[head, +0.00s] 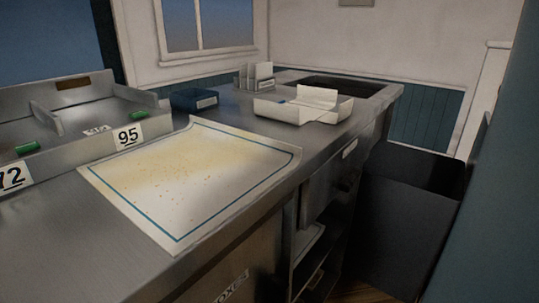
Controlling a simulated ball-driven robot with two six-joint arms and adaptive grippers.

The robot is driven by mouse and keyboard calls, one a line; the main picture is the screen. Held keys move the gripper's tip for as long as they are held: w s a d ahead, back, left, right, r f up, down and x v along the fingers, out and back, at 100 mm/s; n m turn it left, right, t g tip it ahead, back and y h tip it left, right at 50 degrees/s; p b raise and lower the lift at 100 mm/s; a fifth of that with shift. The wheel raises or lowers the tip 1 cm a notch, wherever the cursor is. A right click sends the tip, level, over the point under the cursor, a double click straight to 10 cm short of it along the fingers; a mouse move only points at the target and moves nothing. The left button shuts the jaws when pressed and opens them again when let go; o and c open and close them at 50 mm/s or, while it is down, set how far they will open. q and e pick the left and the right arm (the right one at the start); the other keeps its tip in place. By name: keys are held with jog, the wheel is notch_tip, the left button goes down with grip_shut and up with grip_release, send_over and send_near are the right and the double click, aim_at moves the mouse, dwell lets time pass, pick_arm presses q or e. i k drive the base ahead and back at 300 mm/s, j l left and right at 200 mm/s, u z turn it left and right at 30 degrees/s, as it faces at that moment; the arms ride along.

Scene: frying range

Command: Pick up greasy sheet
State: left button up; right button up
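The greasy sheet (190,178) lies on the steel counter in the head view. It is a large pale paper with a blue border line, yellowish stains and small brown specks. Its right edge lies close to the counter's front edge, and its far corner is slightly raised near the tray. Neither of my grippers shows in this view.
The steel counter (50,220) carries a divided metal tray (75,150) with number labels on the left. A blue box (194,100), white container (285,109) and upright cards (255,76) stand further back. A dark open bin (405,215) stands right of the counter.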

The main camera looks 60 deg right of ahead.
aim_at(179, 187)
jog(key=z, duration=1.3)
